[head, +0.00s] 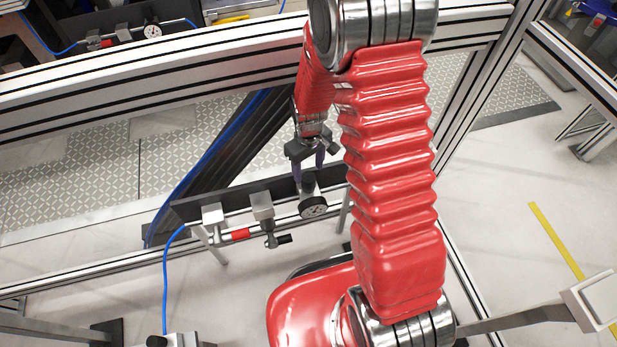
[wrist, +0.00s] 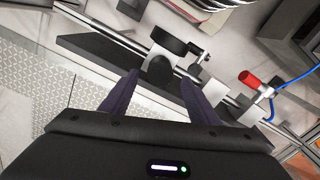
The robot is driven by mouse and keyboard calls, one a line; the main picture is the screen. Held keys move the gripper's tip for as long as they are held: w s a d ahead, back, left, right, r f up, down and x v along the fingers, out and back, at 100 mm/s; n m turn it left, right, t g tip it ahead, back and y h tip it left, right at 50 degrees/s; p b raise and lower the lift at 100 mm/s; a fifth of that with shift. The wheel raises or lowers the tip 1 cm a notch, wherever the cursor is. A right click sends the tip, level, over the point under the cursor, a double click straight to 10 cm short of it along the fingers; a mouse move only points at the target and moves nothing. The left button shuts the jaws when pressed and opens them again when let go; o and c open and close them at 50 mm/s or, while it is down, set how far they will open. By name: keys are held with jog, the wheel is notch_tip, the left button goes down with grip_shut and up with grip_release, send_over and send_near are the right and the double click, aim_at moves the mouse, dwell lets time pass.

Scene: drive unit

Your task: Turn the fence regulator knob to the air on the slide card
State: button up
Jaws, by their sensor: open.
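The fence regulator has a dark knob (head: 308,186) with a round, white-faced gauge (head: 314,207) in front of it, on a black plate on the fence. In the wrist view the knob (wrist: 158,73) shows between my two purple fingers, and the gauge (wrist: 175,41) is seen from its dark back. My gripper (head: 309,174) is open, its fingers pointing down at the knob, one on each side. In the wrist view my gripper (wrist: 160,77) has its tips level with the knob; I cannot tell whether they touch it. I cannot make out a slide card.
A red sleeve (head: 240,234), a dark-handled valve (head: 277,240) and a blue hose (head: 166,280) lie along the same air line. The black mounting plate (head: 240,196) backs them. A similar gauge (head: 152,30) stands beyond the aluminium rail (head: 130,75).

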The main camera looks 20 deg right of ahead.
aim_at(309, 177)
jog(key=shift+f, duration=2.7)
jog(key=shift+c, duration=0.6)
jog(key=c, duration=0.9)
